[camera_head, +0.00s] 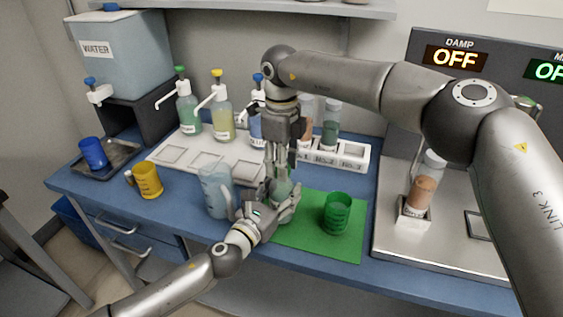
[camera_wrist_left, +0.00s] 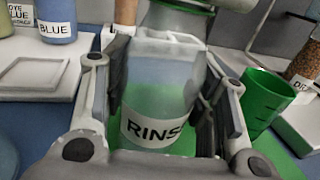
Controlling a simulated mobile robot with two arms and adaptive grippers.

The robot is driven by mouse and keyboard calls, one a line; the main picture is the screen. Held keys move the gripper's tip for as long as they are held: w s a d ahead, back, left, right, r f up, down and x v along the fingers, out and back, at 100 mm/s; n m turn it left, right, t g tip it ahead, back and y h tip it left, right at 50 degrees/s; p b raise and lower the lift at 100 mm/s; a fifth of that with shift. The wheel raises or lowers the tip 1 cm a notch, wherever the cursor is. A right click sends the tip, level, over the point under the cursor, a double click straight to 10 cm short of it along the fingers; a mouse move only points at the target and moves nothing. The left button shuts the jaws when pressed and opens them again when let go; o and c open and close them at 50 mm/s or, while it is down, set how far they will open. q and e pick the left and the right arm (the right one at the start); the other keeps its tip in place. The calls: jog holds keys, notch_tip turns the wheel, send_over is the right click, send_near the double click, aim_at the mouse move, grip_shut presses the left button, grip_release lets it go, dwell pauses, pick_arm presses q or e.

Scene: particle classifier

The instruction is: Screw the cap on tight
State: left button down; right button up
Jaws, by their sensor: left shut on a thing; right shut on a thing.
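A clear bottle labelled RINS… (camera_wrist_left: 155,95) stands upright between the fingers of my left gripper (camera_wrist_left: 165,120), which is shut on it. In the head view the bottle (camera_head: 281,187) is mostly hidden by my left gripper (camera_head: 277,208). My right gripper (camera_head: 280,165) points straight down over the bottle's top and is shut.
A green cup (camera_head: 337,213) stands on the green mat (camera_head: 316,247) right of the bottle. A clear jug (camera_head: 215,190) stands close on the left, with a yellow cup (camera_head: 147,180) beyond. Pump bottles (camera_head: 221,112) stand behind on a white rack (camera_head: 226,158).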

jog(key=m, duration=0.3)
jog(key=shift+m, duration=0.4)
jog(key=o, duration=1.2)
jog(key=shift+r, duration=0.1)
notch_tip(320, 180, up, 12)
jog(key=shift+f, duration=0.1)
pick_arm(q)
jog(key=c, duration=0.5)
grip_release()
